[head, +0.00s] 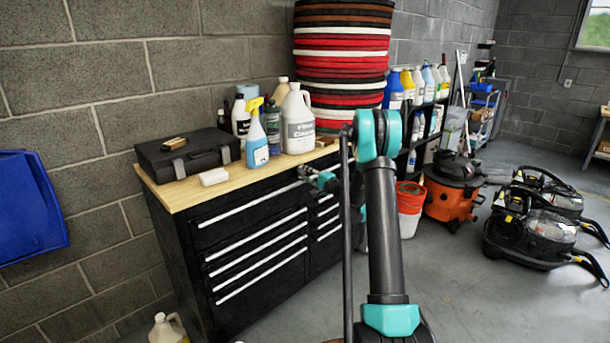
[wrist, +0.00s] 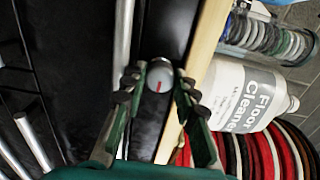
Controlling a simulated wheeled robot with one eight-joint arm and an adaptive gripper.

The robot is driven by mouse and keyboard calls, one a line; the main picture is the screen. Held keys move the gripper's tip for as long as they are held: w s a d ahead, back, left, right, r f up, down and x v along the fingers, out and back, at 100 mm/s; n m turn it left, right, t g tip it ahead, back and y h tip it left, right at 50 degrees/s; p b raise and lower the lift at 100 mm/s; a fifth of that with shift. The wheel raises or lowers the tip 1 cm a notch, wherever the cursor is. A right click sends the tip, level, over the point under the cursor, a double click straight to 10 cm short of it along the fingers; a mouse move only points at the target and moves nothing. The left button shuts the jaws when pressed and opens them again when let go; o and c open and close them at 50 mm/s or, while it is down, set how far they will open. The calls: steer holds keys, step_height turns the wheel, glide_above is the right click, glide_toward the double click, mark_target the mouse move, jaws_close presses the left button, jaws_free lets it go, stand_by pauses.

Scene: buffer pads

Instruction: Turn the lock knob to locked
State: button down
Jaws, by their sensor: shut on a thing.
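The lock knob (wrist: 160,76) is a small round grey knob on the black front of the tool cabinet (head: 255,250), close under the wooden worktop edge. It shows a short red mark, whose exact angle is hard to read. In the wrist view my gripper (wrist: 161,82) has one fingertip on each side of the knob and is shut on it. In the head view my gripper (head: 320,179) is at the cabinet's upper front, right of the long drawer handles. The knob is hidden there behind my gripper and arm.
On the worktop (head: 185,194) stand a black case (head: 188,153), a spray bottle (head: 256,140) and a white floor cleaner jug (head: 298,122). A stack of round pads (head: 340,60) rises behind. An orange vacuum (head: 452,195) and a red-and-white bucket (head: 410,205) stand right. Open floor lies in front.

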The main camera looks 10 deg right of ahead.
steer(key=c, duration=1.2)
jaws_free()
steer(key=shift+d, duration=0.1)
steer(key=shift+v, duration=4)
